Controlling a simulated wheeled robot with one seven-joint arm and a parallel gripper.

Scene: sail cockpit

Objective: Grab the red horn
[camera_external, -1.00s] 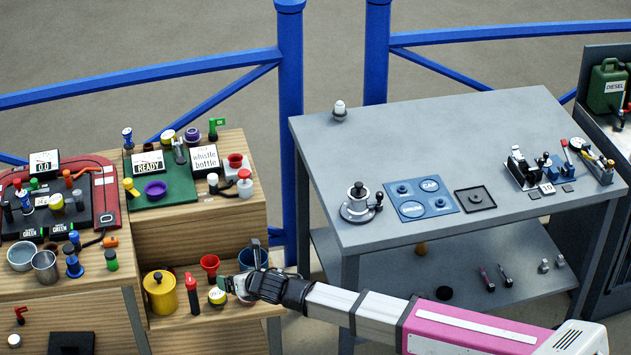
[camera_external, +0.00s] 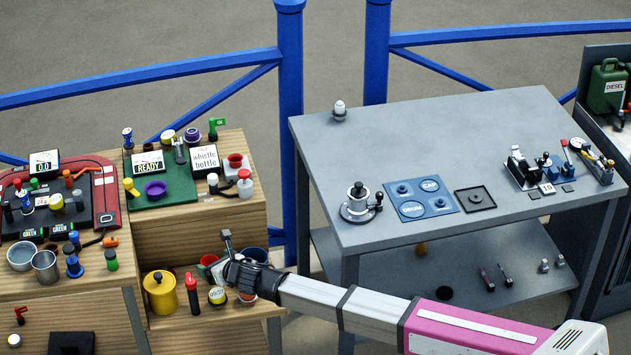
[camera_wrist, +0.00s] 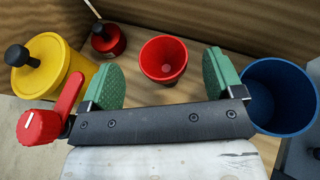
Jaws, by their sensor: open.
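A red, flared, cup-like piece, which I take for the red horn (camera_wrist: 163,50), stands on the wooden shelf with its wide mouth up in the wrist view. My gripper (camera_wrist: 163,82) is open, with a green-padded finger on each side of the horn's near part. Clear gaps show between the horn and both pads, so nothing is held. In the external view my gripper (camera_external: 222,257) is over the low wooden shelf and hides much of the horn; a bit of its red rim (camera_external: 207,260) shows to the left.
A blue cup (camera_wrist: 282,95) stands close by the right finger. A yellow pot (camera_wrist: 38,75) with a black knob and a dark red can (camera_wrist: 108,40) stand to the left. A red knob with a lever (camera_wrist: 38,127) is near the left finger. A wooden wall rises behind.

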